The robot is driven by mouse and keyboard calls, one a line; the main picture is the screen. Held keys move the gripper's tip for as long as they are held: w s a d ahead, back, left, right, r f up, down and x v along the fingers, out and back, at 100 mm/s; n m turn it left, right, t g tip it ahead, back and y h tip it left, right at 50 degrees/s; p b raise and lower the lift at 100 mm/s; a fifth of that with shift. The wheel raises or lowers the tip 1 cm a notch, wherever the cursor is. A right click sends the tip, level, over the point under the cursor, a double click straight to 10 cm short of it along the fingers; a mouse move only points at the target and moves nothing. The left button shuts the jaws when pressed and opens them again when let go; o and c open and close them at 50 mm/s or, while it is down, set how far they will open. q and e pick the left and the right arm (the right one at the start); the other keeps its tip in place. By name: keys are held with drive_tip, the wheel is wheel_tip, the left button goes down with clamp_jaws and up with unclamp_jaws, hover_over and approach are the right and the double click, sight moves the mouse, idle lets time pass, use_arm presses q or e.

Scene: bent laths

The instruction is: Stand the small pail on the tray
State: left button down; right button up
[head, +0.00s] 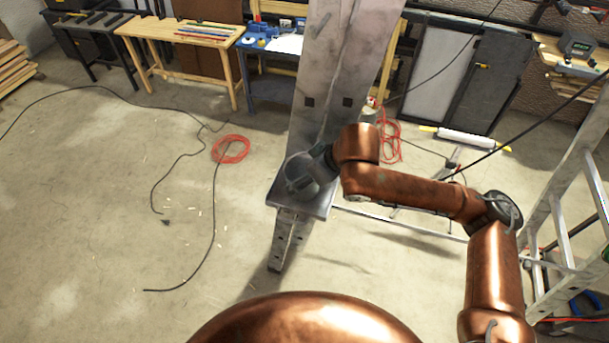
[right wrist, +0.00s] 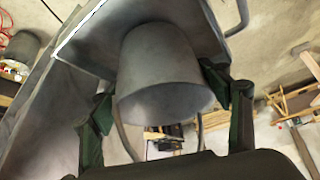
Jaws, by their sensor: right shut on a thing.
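The small grey pail (head: 299,174) is at the near end of a tall grey metal structure in the head view, over the flat grey tray (head: 312,204). My right gripper (head: 318,165) reaches it from the right. In the right wrist view the pail (right wrist: 160,68) sits between the two dark fingers of my right gripper (right wrist: 165,97), which is shut on it. Its wide rim is toward the camera and its narrower base is against or just off the tray (right wrist: 205,35). I cannot tell whether base and tray touch. My left gripper is not in view.
A metal ladder (head: 565,215) stands at the right. Workbenches (head: 180,30) line the back. A red cable coil (head: 231,149) and black cables lie on the floor. The floor at the left is mostly clear.

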drive_tip(key=shift+f, duration=0.1)
drive_tip(key=o, duration=1.3)
drive_tip(key=shift+c, duration=0.2)
drive_tip(key=v, duration=1.2)
drive_tip(key=shift+w, duration=0.1)
